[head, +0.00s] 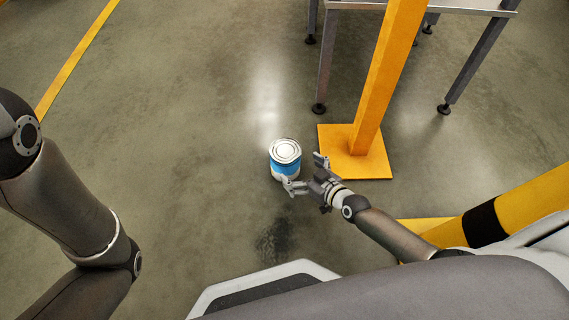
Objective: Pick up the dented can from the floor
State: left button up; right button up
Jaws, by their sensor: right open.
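A can (284,151) with a pale lid and a blue and white side stands upright on the grey floor, near the middle of the head view. Any dent in it is too small to make out. My right gripper (304,174) is open beside the can, at its lower right. One finger reaches by the can's lower front and the other stands apart to its right. I cannot tell whether the near finger touches the can. My left arm comes in at the left, but its gripper is out of view.
An orange post on a square orange base plate (372,168) stands just right of my right gripper. Grey legs of a metal frame (325,60) stand behind it. A yellow and black barrier (490,221) lies at the right. The floor left of the can is clear.

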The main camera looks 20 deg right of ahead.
aim_at(294, 166)
jog(key=b+x, duration=0.1)
jog(key=x, duration=0.2)
jog(key=shift+w+f, duration=0.1)
jog(key=b+x, duration=0.3)
jog(key=x, duration=0.1)
jog(key=shift+w+f+b, duration=0.15)
jog(key=shift+w+b, duration=0.15)
jog(key=shift+b, duration=0.1)
jog(key=shift+w+a, duration=0.1)
jog(key=shift+w, duration=0.25)
jog(key=c, duration=0.9)
jog(key=shift+c, duration=0.5)
